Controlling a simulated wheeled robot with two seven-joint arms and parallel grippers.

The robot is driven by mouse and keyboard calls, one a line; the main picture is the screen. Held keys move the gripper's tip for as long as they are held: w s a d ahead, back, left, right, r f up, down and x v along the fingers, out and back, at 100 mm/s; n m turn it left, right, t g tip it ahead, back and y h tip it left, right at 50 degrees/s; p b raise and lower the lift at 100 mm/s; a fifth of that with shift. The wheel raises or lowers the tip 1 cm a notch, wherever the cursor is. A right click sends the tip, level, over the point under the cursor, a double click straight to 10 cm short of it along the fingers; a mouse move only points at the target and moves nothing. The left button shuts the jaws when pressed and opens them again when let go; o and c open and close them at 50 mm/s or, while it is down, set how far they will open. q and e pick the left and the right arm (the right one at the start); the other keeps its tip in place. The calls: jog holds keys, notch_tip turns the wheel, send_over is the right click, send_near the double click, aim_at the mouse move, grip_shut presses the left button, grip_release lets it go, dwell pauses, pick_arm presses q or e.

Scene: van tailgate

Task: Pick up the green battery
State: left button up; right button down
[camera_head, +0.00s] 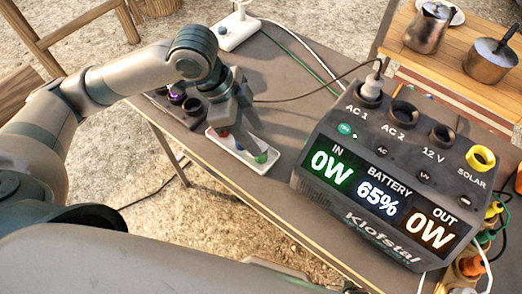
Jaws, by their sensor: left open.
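The green battery (261,157) lies at the near right end of a small white tray (243,160) on the table. Only a small green part of it shows. My left gripper (240,143) reaches down over the tray from the upper left, with its jaws open. One finger comes close to the green battery; I cannot tell whether they touch. Small red and blue items show in the tray beside the fingers, partly hidden by them. My right gripper is not in view.
A large power station (395,165) with a lit display stands right of the tray. A dark holder with a purple item (177,96) sits left of the gripper. A white power strip (236,32) lies behind. Cables cross the table. A kettle (428,28) and pot (490,60) stand at upper right.

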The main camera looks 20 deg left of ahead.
aim_at(260, 145)
pick_arm(q)
jog(key=shift+s+x, duration=0.15)
jog(key=shift+x, duration=1.15)
jog(key=shift+s+x, duration=0.1)
jog(key=shift+x, duration=1.25)
jog(key=shift+a, duration=0.1)
grip_shut()
